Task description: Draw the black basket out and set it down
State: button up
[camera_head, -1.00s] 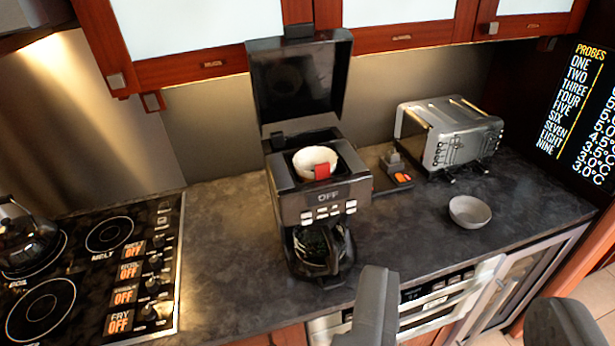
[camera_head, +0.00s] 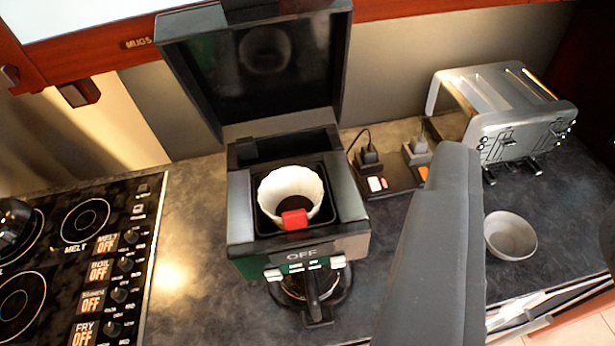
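The black basket (camera_head: 330,206) sits down inside the open top of the coffee maker (camera_head: 240,208). A white paper filter (camera_head: 292,190) lines it, and a red tab (camera_head: 294,219) shows at its front. Most of the basket's body is hidden in the machine and behind the filter. My gripper (camera_head: 531,170) is to the right of the coffee maker and nearer the camera.
The coffee maker's lid (camera_head: 265,70) stands raised at the back. A glass carafe (camera_head: 315,295) is below. A toaster (camera_head: 500,110), plugs in an outlet strip (camera_head: 385,178) and a grey bowl (camera_head: 510,236) are to the right. The stove (camera_head: 75,250) is left, with bare counter between.

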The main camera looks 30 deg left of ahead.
jog(key=shift+w+d+r, duration=0.1)
jog(key=shift+w+d, duration=0.1)
